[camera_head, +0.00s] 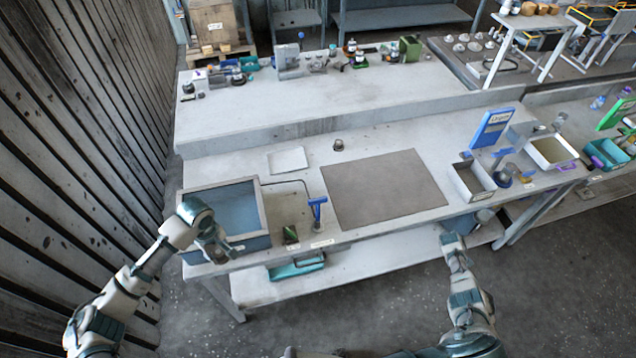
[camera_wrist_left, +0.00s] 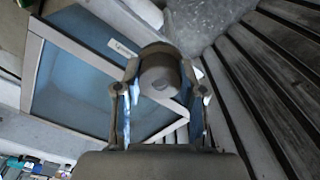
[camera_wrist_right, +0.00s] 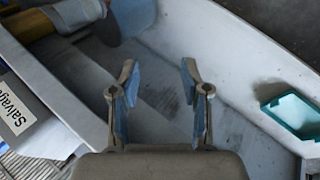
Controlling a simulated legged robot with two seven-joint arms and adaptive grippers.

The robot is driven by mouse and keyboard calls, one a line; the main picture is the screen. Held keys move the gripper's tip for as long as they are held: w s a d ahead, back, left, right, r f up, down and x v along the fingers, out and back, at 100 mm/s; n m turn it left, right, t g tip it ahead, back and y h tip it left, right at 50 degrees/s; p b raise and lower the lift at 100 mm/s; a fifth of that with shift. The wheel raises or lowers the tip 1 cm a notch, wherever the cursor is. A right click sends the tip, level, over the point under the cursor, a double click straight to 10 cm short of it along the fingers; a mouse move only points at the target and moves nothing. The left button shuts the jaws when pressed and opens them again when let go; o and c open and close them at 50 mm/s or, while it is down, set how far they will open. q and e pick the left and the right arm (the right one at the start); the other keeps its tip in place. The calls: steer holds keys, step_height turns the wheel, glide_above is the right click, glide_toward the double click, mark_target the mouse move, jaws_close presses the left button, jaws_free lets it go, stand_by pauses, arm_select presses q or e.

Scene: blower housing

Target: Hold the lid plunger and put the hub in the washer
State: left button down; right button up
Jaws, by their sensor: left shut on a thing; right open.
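The washer (camera_head: 222,205) is a box with a blue window in a pale frame, at the left end of the bench. Its blue panel also shows in the left wrist view (camera_wrist_left: 85,75). A small dark round part (camera_head: 338,144), possibly the hub, stands behind the grey mat. My right gripper (camera_head: 451,238) is open and empty, low in front of the bench; its fingers show apart in the right wrist view (camera_wrist_right: 158,95).
A blue T-handled tool (camera_head: 317,208) stands between washer and grey mat (camera_head: 385,188), which is bare. A white sheet (camera_head: 287,160) lies behind. Bins (camera_head: 473,182) and a blue sign (camera_head: 492,128) are at right. A teal tray (camera_head: 296,266) is on the lower shelf.

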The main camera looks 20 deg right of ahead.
steer(key=w+d+r+h, duration=0.1)
steer(key=w+d+r, duration=0.2)
steer(key=d+r, duration=0.3)
steer(key=w+d+r, duration=0.3)
steer(key=d+r, duration=0.1)
steer(key=r, duration=0.5)
steer(key=w+a+r, duration=0.2)
steer(key=w+a, duration=0.1)
steer(key=shift+w, duration=0.15)
steer(key=w+a+r+n+y, duration=0.2)
steer(key=w+a+n, duration=0.15)
steer(key=a, duration=0.65)
steer(key=w+a+r+n+y, duration=0.2)
steer(key=w+a, duration=0.3)
steer(key=a, duration=0.5)
steer(key=w+a+r+n+y, duration=0.25)
steer(key=w+a, duration=0.25)
steer(key=a, duration=0.5)
steer(key=n+g, duration=0.4)
steer(key=n, duration=0.8)
glide_toward(318, 206)
steer(key=shift+w+d+r+y, duration=0.3)
steer(key=shift+w+d+y, duration=0.05)
steer(key=shift+w+d, duration=0.15)
steer(key=shift+s+a+f+n, duration=0.15)
steer(key=shift+a+f+n, duration=0.05)
steer(key=shift+n, duration=0.1)
step_height(318, 206, down, 11)
steer(key=shift+d+f, duration=0.1)
steer(key=shift+f, duration=0.15)
